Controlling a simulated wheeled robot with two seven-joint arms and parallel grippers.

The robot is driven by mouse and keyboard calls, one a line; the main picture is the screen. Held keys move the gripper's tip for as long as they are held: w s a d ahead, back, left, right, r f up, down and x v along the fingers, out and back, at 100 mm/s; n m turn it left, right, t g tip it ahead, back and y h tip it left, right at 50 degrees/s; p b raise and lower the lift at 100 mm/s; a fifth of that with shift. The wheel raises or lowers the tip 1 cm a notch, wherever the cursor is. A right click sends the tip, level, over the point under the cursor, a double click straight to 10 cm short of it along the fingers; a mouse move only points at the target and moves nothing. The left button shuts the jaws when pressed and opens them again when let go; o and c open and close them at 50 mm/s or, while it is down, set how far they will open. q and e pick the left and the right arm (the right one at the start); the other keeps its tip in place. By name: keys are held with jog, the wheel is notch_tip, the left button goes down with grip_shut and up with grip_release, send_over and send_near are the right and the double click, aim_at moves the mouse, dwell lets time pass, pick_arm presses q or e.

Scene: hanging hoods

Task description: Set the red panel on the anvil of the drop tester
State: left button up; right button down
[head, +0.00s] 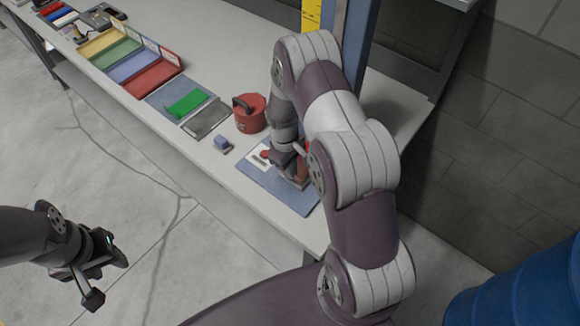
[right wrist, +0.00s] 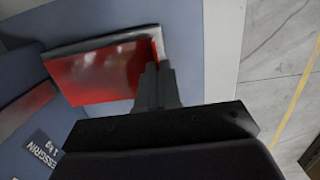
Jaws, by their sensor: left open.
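The red panel (right wrist: 95,85) is close up in the right wrist view, glossy, with a greyish upper part. My right gripper (right wrist: 156,82) has its fingers close together at the panel's right edge and looks shut on it. In the head view, my right gripper (head: 290,170) is low over a blue-grey plate (head: 285,198) at the table's near end, which seems to be the tester's base. My arm partly covers the reddish parts there, and I cannot make out the anvil. My left gripper (head: 108,277) is open and empty, over the floor left of the table.
A red can (head: 249,113) and a small blue block (head: 222,143) stand beside the plate. Farther along are a grey tray (head: 207,119), a green piece (head: 187,103) and several coloured bins (head: 150,78). A blue post (head: 360,45) rises behind my right arm. A blue drum (head: 520,290) is bottom right.

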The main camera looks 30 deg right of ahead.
jog(key=shift+s, duration=0.15)
jog(key=shift+f, duration=0.3)
jog(key=shift+f+b, duration=0.3)
jog(key=shift+b, duration=0.15)
jog(key=c, duration=1.3)
grip_release()
jog(key=shift+o, duration=0.2)
